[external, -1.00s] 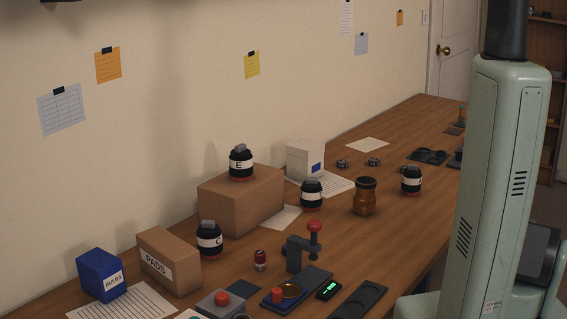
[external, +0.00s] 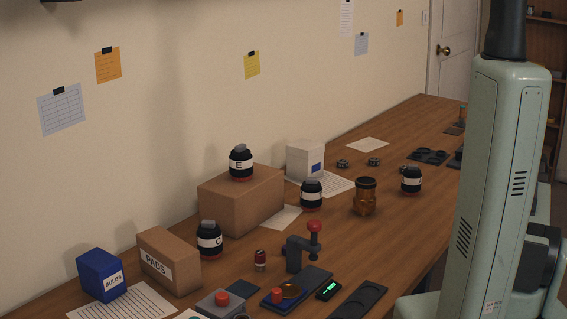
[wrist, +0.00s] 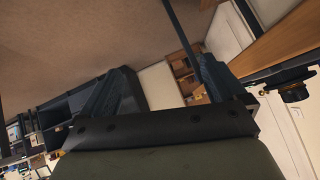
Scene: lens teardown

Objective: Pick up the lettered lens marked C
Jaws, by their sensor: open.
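Several black lenses with white label bands stand on the wooden bench. One lens (external: 209,240) at front left has a letter that reads as G or C; I cannot tell which. The lens marked E (external: 241,162) stands on a cardboard box. Two more lenses, one in the middle (external: 311,195) and one farther right (external: 411,180), have letters I cannot read. My gripper (wrist: 168,88) is open and empty in the wrist view, its two dark fingers apart. It is out of sight in the external view, so its distance from the lenses is unclear.
The cardboard box (external: 235,208), a PADS box (external: 169,263), a blue BULBS box (external: 100,276) and a white box (external: 305,160) stand along the wall side. An amber jar (external: 365,197) stands between two lenses. A small press (external: 300,250) and dark trays (external: 358,301) occupy the front.

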